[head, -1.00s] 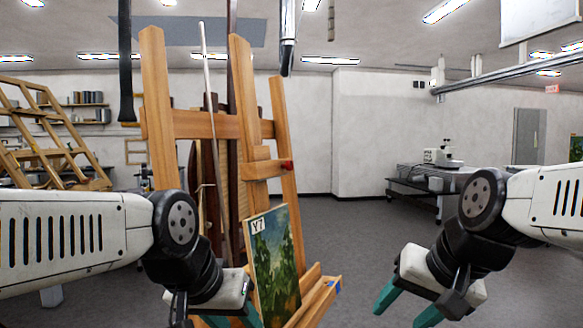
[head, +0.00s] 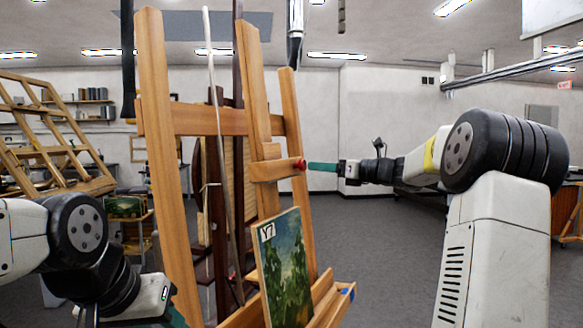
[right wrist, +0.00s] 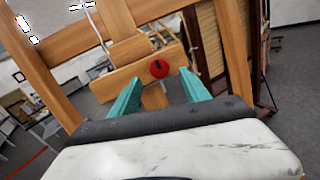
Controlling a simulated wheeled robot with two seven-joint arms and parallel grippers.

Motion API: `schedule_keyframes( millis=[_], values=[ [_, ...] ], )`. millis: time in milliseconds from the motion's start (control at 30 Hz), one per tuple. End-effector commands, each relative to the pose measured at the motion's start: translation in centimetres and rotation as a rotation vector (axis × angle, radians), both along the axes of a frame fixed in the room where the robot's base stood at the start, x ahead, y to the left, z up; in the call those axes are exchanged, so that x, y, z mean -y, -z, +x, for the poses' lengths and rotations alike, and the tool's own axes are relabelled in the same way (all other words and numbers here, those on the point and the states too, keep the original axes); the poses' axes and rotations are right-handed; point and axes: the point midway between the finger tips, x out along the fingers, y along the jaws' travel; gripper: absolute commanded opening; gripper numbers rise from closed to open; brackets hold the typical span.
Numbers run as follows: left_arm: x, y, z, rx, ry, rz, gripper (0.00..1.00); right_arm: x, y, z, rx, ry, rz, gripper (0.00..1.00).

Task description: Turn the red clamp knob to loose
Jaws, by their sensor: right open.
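The red clamp knob (head: 301,165) sits on the right end of the wooden crosspiece of the easel (head: 185,120). In the right wrist view the knob (right wrist: 159,69) is round with a dark mark on its face. My right gripper (head: 310,166) points at the knob from the right, its teal fingers level with it. In the right wrist view the open fingers (right wrist: 158,92) lie on either side below the knob, with nothing between them. Whether they touch it I cannot tell. My left gripper (head: 176,318) is low at the left, its fingertips mostly cut off or hidden.
A landscape painting (head: 286,268) labelled Y7 rests on the easel's lower ledge (head: 335,300). A wooden frame rack (head: 50,140) stands at the left. The grey floor (head: 390,270) right of the easel is clear.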

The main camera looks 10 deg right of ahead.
Motion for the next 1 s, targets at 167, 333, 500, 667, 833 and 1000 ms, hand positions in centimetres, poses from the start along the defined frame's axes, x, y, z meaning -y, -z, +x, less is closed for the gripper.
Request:
schedule_keyframes(
  millis=[167, 333, 500, 667, 833, 1000],
  values=[
    [0.0, 0.0, 0.0, 0.0, 0.0, 0.0, 0.44, -2.4, 0.1, 2.1, 0.0, -0.005, -0.001, 0.55],
    [0.0, 0.0, 0.0, 0.0, 0.0, 0.0, 0.44, -3.9, 0.1, 3.7, 0.0, -0.004, -0.003, 0.55],
    [0.0, 0.0, 0.0, 0.0, 0.0, 0.0, 0.44, -4.5, 0.1, 4.3, 0.0, -0.002, -0.004, 0.55],
    [0.0, 0.0, 0.0, 0.0, 0.0, 0.0, 0.44, -4.5, 0.1, 4.3, -0.001, -0.003, -0.005, 0.55],
    [0.0, 0.0, 0.0, 0.0, 0.0, 0.0, 0.44, -4.5, 0.1, 4.3, 0.0, -0.003, -0.005, 0.35],
    [0.0, 0.0, 0.0, 0.0, 0.0, 0.0, 0.44, -4.5, 0.1, 4.3, 0.0, -0.002, -0.006, 0.02]
  ],
)
